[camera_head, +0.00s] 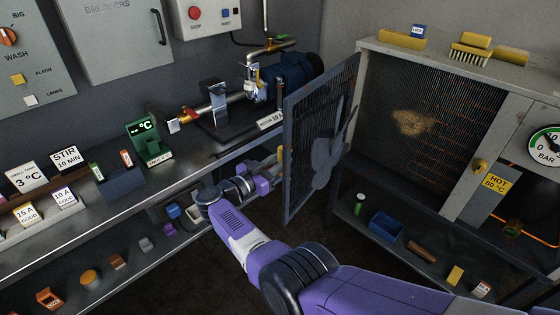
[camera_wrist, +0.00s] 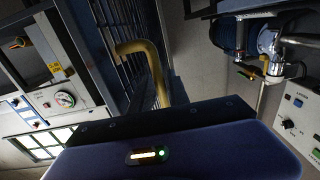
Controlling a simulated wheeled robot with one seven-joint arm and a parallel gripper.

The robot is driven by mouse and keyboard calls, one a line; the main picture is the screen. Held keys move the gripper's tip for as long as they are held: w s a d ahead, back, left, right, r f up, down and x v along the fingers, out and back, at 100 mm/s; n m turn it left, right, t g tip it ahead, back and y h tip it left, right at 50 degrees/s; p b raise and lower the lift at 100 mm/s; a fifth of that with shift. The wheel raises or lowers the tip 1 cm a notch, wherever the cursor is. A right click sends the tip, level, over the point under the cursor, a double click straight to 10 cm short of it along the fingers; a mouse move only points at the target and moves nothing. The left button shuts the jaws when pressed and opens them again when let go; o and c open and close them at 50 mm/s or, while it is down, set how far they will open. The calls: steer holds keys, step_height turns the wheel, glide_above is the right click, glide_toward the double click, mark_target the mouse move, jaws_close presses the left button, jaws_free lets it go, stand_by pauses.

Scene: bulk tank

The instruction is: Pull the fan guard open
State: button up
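The fan guard (camera_head: 302,130) is a dark mesh panel with a grey fan (camera_head: 328,150) on it. It stands swung out from the left edge of the grey cabinet (camera_head: 455,62), leaving a wide gap to the cabinet's finned front. Its bars also show in the wrist view (camera_wrist: 112,45). A bent brass handle (camera_wrist: 150,62) rises from the guard, just beyond my gripper's housing. My gripper (camera_head: 272,176) is beside the guard's outer face, at the handle. The guard's edge partly hides it. Its fingertips do not show clearly in the wrist view, so its grip is unclear.
A steel bench (camera_head: 105,207) with signs and a pump (camera_head: 290,72) runs along the left, close to the guard. A lower shelf (camera_head: 375,248) under the cabinet holds a blue bin (camera_head: 386,226) and small items. Yellow brushes (camera_head: 470,52) lie on the cabinet top.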

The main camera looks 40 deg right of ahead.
steer(key=shift+a, duration=0.1)
steer(key=a, duration=0.7)
steer(key=shift+s+a, duration=0.3)
steer(key=shift+s, duration=0.1)
